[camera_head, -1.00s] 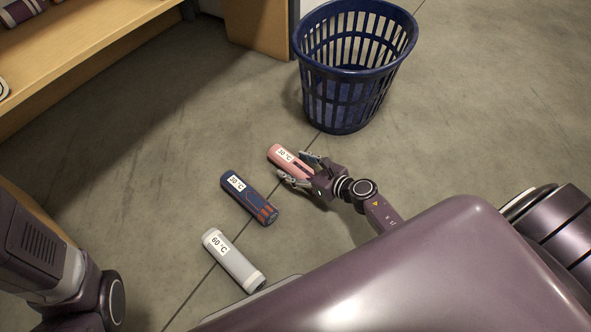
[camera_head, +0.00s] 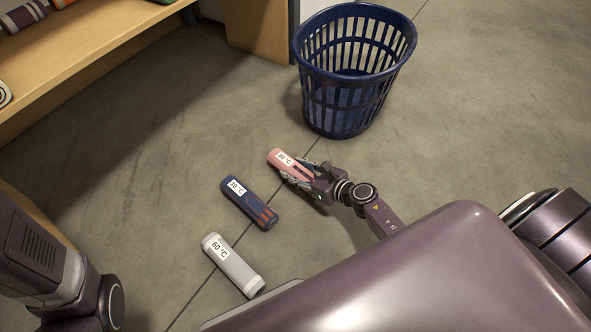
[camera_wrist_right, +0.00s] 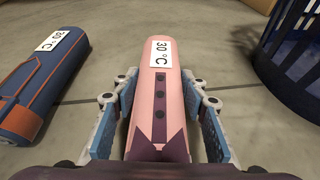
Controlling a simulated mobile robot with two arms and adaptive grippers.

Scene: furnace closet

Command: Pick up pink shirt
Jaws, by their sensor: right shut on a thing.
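The pink shirt (camera_head: 277,157) is a rolled bundle with a white 30 °C label, on the floor in the head view. In the right wrist view the pink shirt (camera_wrist_right: 161,90) lies lengthwise between the fingers, with a dark strip and buttons along its top. My right gripper (camera_head: 295,176) is shut on the pink shirt, one finger on each side of it; in the wrist view the right gripper (camera_wrist_right: 161,115) has its blue pads against the roll. Its near end is hidden by the gripper. My left arm shows at the lower left; its gripper is out of view.
A dark blue rolled shirt (camera_head: 250,206) and a light grey roll (camera_head: 233,266) labelled 60 °C lie to the left and nearer. A blue laundry basket (camera_head: 352,75) stands behind the pink shirt. A wooden shelf (camera_head: 90,50) is at the upper left. Open floor lies between.

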